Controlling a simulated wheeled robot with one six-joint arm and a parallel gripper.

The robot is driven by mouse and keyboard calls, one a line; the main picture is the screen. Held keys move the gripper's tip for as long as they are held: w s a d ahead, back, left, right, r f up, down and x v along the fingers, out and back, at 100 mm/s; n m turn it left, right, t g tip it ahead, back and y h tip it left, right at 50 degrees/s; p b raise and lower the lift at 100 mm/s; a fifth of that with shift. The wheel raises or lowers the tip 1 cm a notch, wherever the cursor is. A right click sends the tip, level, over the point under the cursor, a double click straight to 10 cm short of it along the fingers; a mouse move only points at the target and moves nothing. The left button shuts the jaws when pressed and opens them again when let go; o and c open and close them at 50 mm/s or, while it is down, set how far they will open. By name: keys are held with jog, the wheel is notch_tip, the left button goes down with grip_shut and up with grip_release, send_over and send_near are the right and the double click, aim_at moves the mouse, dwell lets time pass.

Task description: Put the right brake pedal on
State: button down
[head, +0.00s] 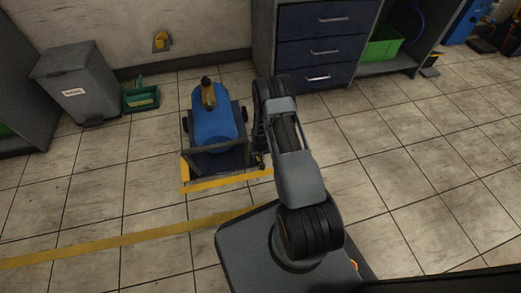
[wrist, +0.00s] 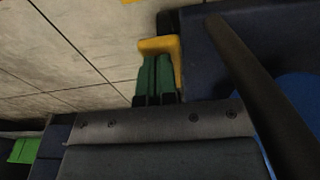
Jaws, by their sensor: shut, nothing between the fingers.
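A blue tank (head: 212,118) lies on a dark wheeled cart (head: 238,160). In the wrist view, a yellow pedal-like piece (wrist: 164,46) sits beside the dark blue edge of the cart (wrist: 205,65). I take it for the right brake pedal. My gripper (wrist: 156,62) has green fingers, shut together with nothing held. The fingertips are right at the yellow piece, seemingly against it; exact contact cannot be told. In the head view my arm reaches down at the cart's right side and hides the gripper and most of that side.
A dark bar (wrist: 255,85) crosses the wrist view over the cart. Yellow floor marking (head: 228,182) runs in front of the cart. Drawers (head: 315,48) stand behind, a grey bin (head: 78,85) and green dustpan (head: 141,98) at left. The tiled floor at right is clear.

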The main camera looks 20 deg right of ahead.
jog(key=shift+s+r+t+p, duration=0.3)
jog(key=shift+s+p, duration=0.1)
jog(key=shift+p, duration=0.75)
jog(key=shift+s+a+f+b, duration=0.15)
jog(key=shift+f+b, duration=0.15)
jog(key=shift+f, duration=0.3)
jog(key=shift+s+f+b, duration=0.1)
jog(key=shift+f+b, duration=0.15)
jog(key=shift+f, duration=0.35)
jog(key=shift+s+a+f+b, duration=0.1)
jog(key=shift+s+f+b, duration=0.2)
jog(key=shift+f+b, duration=0.4)
jog(key=shift+r+p, duration=0.45)
jog(key=shift+r, duration=0.05)
jog(key=s+a+r+p, duration=0.1)
jog(key=s+r+p, duration=0.5)
jog(key=r, duration=0.5)
